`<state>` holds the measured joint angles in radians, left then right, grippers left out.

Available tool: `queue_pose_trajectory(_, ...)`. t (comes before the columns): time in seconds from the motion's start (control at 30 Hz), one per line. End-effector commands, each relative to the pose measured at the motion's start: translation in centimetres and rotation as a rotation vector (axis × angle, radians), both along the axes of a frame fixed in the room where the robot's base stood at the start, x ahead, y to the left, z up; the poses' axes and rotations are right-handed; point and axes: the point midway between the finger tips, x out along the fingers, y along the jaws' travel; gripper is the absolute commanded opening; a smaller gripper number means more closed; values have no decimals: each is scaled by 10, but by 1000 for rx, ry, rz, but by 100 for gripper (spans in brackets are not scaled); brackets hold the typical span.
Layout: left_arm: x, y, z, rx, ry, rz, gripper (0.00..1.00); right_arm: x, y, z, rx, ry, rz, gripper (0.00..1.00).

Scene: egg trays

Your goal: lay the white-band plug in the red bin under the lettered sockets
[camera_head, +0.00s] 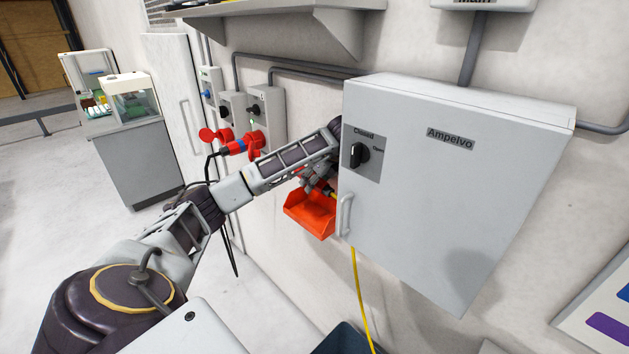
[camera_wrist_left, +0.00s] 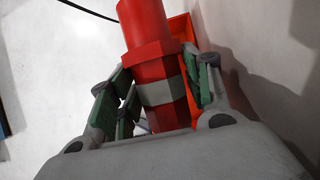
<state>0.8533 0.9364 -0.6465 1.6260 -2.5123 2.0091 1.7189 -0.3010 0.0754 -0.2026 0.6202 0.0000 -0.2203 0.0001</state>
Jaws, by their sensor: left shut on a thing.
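The red plug (camera_wrist_left: 151,72) with a white band fills the middle of the left wrist view. My left gripper (camera_wrist_left: 160,90) is shut on it, with green-padded fingers on both sides near the band. The red bin (camera_head: 310,213) is mounted on the wall, left of the grey cabinet. In the head view my left gripper (camera_head: 318,180) is at the bin's upper back edge, partly hidden by the arm and cabinet. An orange-red bin wall (camera_wrist_left: 181,28) shows behind the plug in the wrist view. I cannot tell whether the plug touches the bin. My right gripper is not in view.
The grey cabinet (camera_head: 450,190) stands out from the wall close to the right of the bin. Socket boxes (camera_head: 270,108) are up left, one with a red-and-blue plug (camera_head: 238,147) at it. A yellow cable (camera_head: 360,300) hangs below the cabinet. Open floor lies at left.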

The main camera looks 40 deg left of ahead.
Motion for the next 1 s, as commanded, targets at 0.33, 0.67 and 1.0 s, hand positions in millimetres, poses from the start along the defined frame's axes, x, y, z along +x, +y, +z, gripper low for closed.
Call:
queue_pose_trajectory(0.33, 0, 0, -18, 0, 0, 0, 16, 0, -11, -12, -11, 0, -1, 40)
queue_pose_trajectory(0.67, 0, 0, -37, 0, 0, 0, 16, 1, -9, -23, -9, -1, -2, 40)
queue_pose_trajectory(1.0, 0, 0, -58, 0, -1, 0, 16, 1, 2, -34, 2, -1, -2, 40)
